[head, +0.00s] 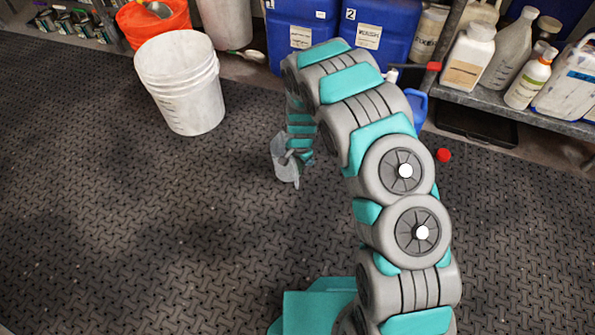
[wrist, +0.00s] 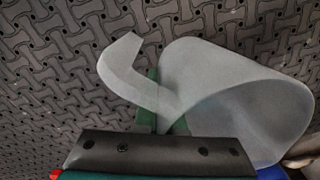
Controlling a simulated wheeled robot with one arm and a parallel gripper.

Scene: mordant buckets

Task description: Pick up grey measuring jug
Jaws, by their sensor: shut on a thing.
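The grey measuring jug (head: 286,165) is in the head view, at the end of my arm, over the dark textured floor. In the wrist view the jug (wrist: 235,100) fills the right half, tilted, with its hooked handle (wrist: 150,75) to the left. My gripper (wrist: 155,110) is shut on the jug where the handle meets the body. Green finger pieces show behind the handle. In the head view my arm hides most of the gripper. I cannot tell whether the jug touches the floor.
A white bucket (head: 182,85) stands behind and left of the jug. An orange bucket (head: 152,22), blue drums (head: 300,35) and a metal shelf (head: 500,104) with bottles line the back. A red cap (head: 443,155) lies right of my arm. The floor at left is clear.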

